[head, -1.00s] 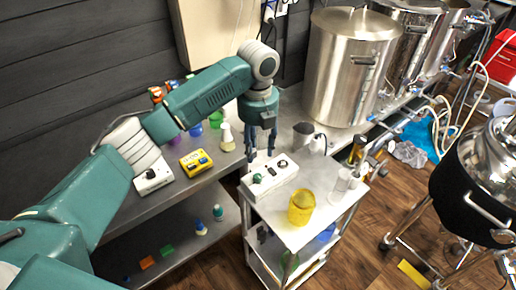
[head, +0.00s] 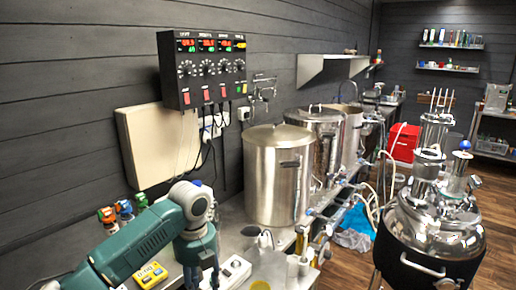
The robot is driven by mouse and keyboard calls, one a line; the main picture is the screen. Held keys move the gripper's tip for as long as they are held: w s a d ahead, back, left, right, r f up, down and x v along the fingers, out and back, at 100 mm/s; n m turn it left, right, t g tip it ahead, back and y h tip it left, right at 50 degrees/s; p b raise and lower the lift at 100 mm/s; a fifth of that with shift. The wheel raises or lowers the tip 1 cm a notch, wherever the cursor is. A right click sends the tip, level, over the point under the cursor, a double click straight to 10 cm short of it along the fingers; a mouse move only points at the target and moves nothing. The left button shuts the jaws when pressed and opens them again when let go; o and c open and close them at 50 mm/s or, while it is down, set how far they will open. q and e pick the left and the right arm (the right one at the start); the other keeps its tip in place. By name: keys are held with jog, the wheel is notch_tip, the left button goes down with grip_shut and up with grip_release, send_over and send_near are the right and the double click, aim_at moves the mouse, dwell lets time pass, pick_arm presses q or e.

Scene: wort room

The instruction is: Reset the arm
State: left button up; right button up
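My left arm comes in from the lower left, bends at a grey joint and points down. My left gripper (head: 203,277) hangs at the bottom edge of the head view, over the steel table. Its fingertips are cut off by the frame edge, so I cannot tell whether it is open or holds anything. A white power strip (head: 236,271) is just to its right and a yellow device (head: 151,275) to its left. My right gripper is not in view.
A control panel (head: 209,70) with red displays hangs on the dark wall above a beige board (head: 150,145). A large steel pot (head: 277,180) stands on the table right of my arm. A shiny vessel (head: 433,235) stands at right. Wooden floor (head: 352,265) lies between.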

pick_arm(q)
jog(key=s+d+f+n+t+h, duration=0.1)
jog(key=s+d+f+n+h, duration=0.1)
jog(key=s+d+f+n, duration=0.45)
jog(key=s+d+f+n+h, duration=0.1)
jog(key=s+d+f+n, duration=0.2)
jog(key=s+f+n, duration=0.7)
jog(key=s+a+r+n+t+y, duration=0.1)
jog(key=s+a+n+t+y, duration=0.2)
jog(key=s+a+n, duration=1.25)
jog(key=s+f+g+b, duration=0.1)
jog(key=s+f+g, duration=0.15)
jog(key=f, duration=2.55)
jog(key=s+a+f+b, duration=0.1)
jog(key=s+a+f, duration=0.1)
jog(key=s+f, duration=1.4)
jog(key=shift+s+a, duration=0.4)
jog(key=shift+s, duration=0.3)
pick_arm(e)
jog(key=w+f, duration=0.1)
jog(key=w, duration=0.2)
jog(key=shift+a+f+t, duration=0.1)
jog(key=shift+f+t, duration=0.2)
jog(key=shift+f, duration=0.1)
pick_arm(q)
jog(key=shift+f+g, duration=0.1)
jog(key=shift+g, duration=0.15)
